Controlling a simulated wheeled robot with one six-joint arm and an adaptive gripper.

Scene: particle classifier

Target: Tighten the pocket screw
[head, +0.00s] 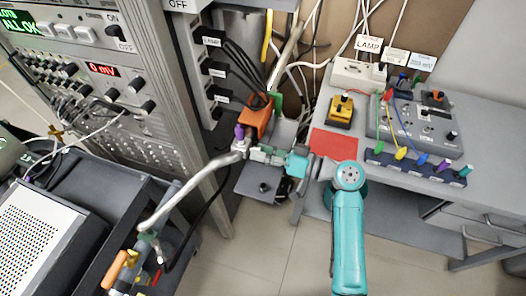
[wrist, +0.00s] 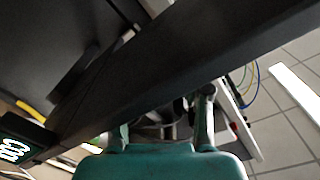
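I cannot make out the pocket screw in either view. My gripper (wrist: 163,128) shows at the bottom of the wrist view, with its teal body below and two grey fingers spread to the sides. A dark beam (wrist: 190,65) crosses close in front and covers part of the fingers, so their tips and anything between them are not clear.
An instrument rack (head: 120,90) with knobs and displays stands at left. A dark cart (head: 75,215) is at lower left. The grey desk (head: 480,145) at right holds a red sheet (head: 335,144), a yellow box (head: 340,111) and a wired control box (head: 420,125). Cables hang behind. Floor (head: 260,250) shows between.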

